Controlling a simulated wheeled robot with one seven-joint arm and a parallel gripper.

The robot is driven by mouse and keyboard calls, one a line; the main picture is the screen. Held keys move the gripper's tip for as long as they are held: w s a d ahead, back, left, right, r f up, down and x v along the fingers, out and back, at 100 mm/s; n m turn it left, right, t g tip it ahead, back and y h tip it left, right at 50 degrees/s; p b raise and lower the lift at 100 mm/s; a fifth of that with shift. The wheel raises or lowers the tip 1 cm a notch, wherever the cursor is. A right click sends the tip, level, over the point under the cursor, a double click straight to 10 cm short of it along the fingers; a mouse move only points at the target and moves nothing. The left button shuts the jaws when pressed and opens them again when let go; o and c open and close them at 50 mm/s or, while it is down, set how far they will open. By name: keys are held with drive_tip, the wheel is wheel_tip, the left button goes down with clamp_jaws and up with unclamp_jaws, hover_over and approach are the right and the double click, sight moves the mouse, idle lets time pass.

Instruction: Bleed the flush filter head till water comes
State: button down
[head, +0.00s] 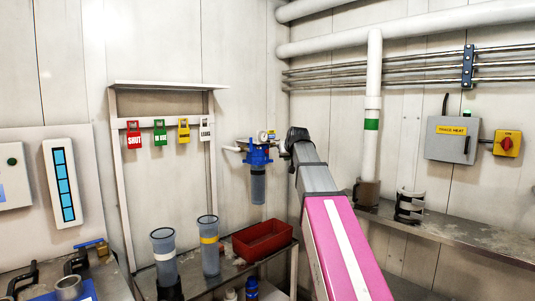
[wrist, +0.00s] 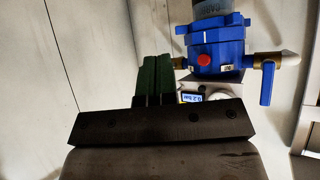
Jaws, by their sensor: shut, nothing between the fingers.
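The flush filter head (head: 257,154) is blue, fixed to the back wall, with a clear bluish bowl (head: 258,186) hanging below it. In the wrist view the head (wrist: 232,48) appears upside down, its bowl (wrist: 211,7) at the top edge. A red round button (wrist: 205,59) is on its body. A blue lever (wrist: 267,84) is on the brass fitting at right. A small display (wrist: 191,98) reads about 0.2 bar, partly hidden by my gripper. My gripper (wrist: 154,62) has green fingers, shut and empty, left of the head and apart from the button in the picture. No water shows.
Several tags (head: 159,133) hang on a wall frame left of the filter. Below are two clear cups (head: 210,247) and a red bin (head: 262,240) on a bench. A white pipe (head: 373,85) and a grey box (head: 452,139) are at right.

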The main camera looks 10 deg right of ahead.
sight(267, 151)
drive_tip(key=shift+w+a, duration=0.1)
drive_tip(key=shift+w, duration=0.05)
drive_tip(key=w+a, duration=0.5)
drive_tip(key=w, duration=0.2)
idle(0.4)
idle(1.9)
drive_tip(key=shift+w+a, duration=0.25)
drive_tip(key=shift+w, duration=0.05)
drive_tip(key=shift+w+a, duration=0.3)
drive_tip(key=shift+w, duration=0.05)
idle(1.0)
drive_tip(key=shift+s+d, duration=0.5)
drive_tip(key=shift+s, duration=0.2)
drive_tip(key=shift+s+d, duration=0.1)
drive_tip(key=shift+s, duration=0.05)
